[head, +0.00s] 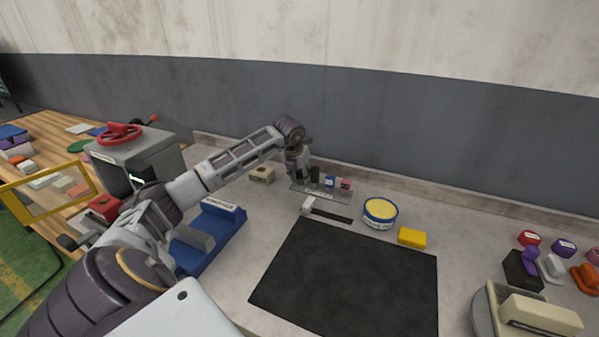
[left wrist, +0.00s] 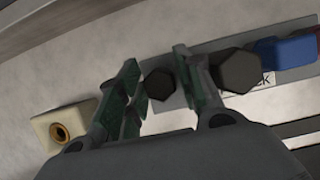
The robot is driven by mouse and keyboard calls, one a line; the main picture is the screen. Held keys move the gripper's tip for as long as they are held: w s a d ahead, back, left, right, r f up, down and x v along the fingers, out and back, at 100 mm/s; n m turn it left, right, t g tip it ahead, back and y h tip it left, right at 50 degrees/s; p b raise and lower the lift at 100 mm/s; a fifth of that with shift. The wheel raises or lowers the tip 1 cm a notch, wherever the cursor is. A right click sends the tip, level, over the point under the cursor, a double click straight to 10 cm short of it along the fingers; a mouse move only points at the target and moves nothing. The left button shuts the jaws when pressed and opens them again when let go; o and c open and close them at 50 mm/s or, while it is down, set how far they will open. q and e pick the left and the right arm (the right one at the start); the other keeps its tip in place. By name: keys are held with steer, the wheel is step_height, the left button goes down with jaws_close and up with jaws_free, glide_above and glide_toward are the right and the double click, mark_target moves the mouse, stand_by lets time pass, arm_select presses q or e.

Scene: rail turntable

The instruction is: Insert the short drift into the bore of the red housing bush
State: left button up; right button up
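My left gripper (head: 299,178) is over the left part of a grey rack (head: 322,195) at the back of the bench. In the left wrist view its fingers (left wrist: 158,88) are apart, with a small black hexagonal head (left wrist: 159,84) between them and gaps visible. A larger black hexagonal head (left wrist: 239,71) stands just right of the fingers. I cannot tell which is the short drift. A red block (head: 104,207), possibly the red housing, is at the left beside the grey box; its bore is not clear. My right gripper is not in view.
A cream block (head: 262,175) with a brass-ringed hole (left wrist: 60,132) stands left of the rack. A blue tray (head: 222,240), a black mat (head: 350,280), a round yellow-topped tin (head: 380,211) and a yellow block (head: 411,238) are nearby. The grey box (head: 135,160) has a red handwheel.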

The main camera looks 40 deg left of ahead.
mark_target(300, 171)
arm_select(q)
jaws_close()
steer(key=shift+c, duration=2.3)
jaws_free()
jaws_close()
steer(key=shift+r+p, duration=0.35)
steer(key=shift+r, duration=0.25)
steer(key=shift+r, duration=0.3)
steer(key=shift+r+p, duration=0.35)
steer(key=shift+p, duration=0.05)
steer(key=shift+r+p, duration=1.6)
steer(key=shift+r, duration=0.9)
